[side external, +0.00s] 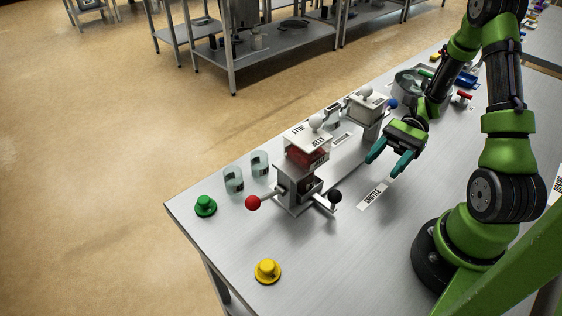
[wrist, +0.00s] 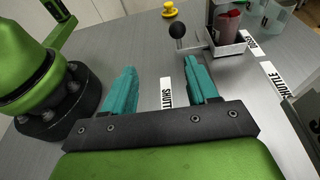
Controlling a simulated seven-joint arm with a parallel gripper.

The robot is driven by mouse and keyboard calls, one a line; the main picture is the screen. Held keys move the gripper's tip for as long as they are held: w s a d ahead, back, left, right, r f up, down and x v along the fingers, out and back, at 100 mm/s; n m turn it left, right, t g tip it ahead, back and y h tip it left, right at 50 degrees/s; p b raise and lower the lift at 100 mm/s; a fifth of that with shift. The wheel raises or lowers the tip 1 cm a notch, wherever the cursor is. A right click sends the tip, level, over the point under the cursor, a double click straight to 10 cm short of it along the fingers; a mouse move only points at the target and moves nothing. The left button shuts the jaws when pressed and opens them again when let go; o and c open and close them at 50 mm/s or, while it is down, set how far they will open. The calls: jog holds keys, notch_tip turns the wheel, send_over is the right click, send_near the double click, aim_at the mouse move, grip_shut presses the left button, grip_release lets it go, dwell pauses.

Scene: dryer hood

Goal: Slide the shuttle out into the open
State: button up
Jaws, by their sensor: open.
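My gripper (side external: 386,165) is open and empty above the table, with two teal fingers spread. It stands right of the jelly dispenser (side external: 305,165), which has a red-filled hopper, a white top knob and a grey base. A rod with a black ball (side external: 335,196) sticks out from its right and one with a red ball (side external: 252,203) from its left. A label reading SHUTTLE (side external: 374,195) lies flat on the table, and shows between my fingers in the wrist view (wrist: 166,92). The black ball (wrist: 178,30) is ahead of the fingers there. I cannot tell which part is the shuttle.
A second dispenser (side external: 366,115) with a blue ball (side external: 391,104) stands behind. Clear cups (side external: 234,180) stand left of the jelly dispenser. A green knob (side external: 205,206) and a yellow knob (side external: 267,271) sit near the table's edges. The table front is mostly clear.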

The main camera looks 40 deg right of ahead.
aim_at(334, 196)
jog(key=d+f+m+t+y, duration=0.1)
jog(key=m+t, duration=0.1)
jog(key=d+f+m+t+y, duration=0.1)
jog(key=f+m+t, duration=0.1)
jog(key=shift+s+y, duration=0.1)
jog(key=shift+y, duration=0.3)
jog(key=w+a, duration=0.1)
jog(key=a, duration=0.4)
jog(key=w+a, duration=0.1)
jog(key=a, duration=0.5)
jog(key=w+a, duration=0.1)
jog(key=a, duration=0.4)
jog(key=shift+w+a, duration=0.15)
jog(key=shift+a, duration=0.1)
grip_shut()
